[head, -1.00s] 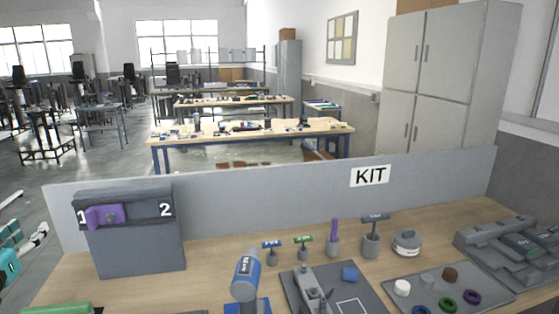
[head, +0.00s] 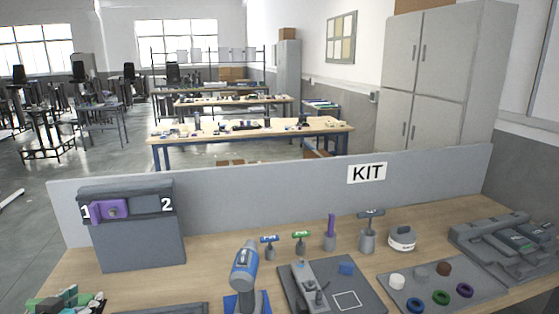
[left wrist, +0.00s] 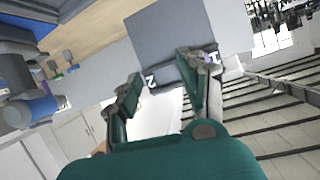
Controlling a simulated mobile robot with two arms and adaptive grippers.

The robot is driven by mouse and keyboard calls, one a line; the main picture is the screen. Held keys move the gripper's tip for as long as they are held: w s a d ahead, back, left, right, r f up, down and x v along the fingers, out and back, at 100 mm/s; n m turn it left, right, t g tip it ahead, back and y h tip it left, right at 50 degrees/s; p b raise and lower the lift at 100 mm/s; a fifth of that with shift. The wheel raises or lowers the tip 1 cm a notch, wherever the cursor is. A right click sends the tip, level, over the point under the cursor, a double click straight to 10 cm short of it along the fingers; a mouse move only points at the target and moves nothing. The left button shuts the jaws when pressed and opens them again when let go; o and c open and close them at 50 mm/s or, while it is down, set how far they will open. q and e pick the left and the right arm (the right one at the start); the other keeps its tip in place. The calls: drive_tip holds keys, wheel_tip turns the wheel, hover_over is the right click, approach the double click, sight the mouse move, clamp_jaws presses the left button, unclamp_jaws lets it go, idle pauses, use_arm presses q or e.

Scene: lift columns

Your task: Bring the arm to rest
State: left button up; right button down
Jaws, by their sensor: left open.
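My left gripper (head: 70,301) shows at the bottom left corner of the head view, partly cut off by the frame. In the left wrist view the two fingers of the gripper (left wrist: 160,68) are spread apart with nothing between them. Beyond the fingertips is the grey box (left wrist: 168,35) marked 1 and 2. In the head view this box (head: 138,245) stands at the left of the bench, behind the gripper, with a purple slider (head: 108,211) at the 1 end. My right gripper is in neither view.
A blue and grey drill (head: 244,266) stands upright on the bench. Several tools in holders, a grey board (head: 365,295) and a tray (head: 402,291) of rings and discs lie to the right. A grey panel (head: 260,193) labelled KIT closes the back. Bare wood shows between.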

use_arm(q)
drive_tip(key=s+d+f+m+g+h, duration=0.1)
drive_tip(key=s+d+f+g, duration=0.1)
drive_tip(key=s+d+f, duration=0.3)
drive_tip(key=s+d+f+m+g+h, duration=0.1)
drive_tip(key=s+d+f+g, duration=0.1)
drive_tip(key=s+d+f, duration=0.45)
drive_tip(key=s+d+f+g, duration=0.3)
drive_tip(key=s+d+f, duration=0.15)
drive_tip(key=s, duration=0.25)
drive_tip(key=s+d+f+g, duration=0.3)
drive_tip(key=s+d+f, duration=0.15)
drive_tip(key=s, duration=0.35)
wheel_tip(320, 180, down, 34)
drive_tip(key=s+g+b, duration=0.1)
drive_tip(key=s+b, duration=0.1)
drive_tip(key=b, duration=0.4)
drive_tip(key=s+a+f+m+g+b, duration=0.1)
drive_tip(key=s+f+b, duration=0.3)
drive_tip(key=s+f, duration=1.2)
wheel_tip(320, 180, down, 2)
drive_tip(key=shift+a, duration=0.85)
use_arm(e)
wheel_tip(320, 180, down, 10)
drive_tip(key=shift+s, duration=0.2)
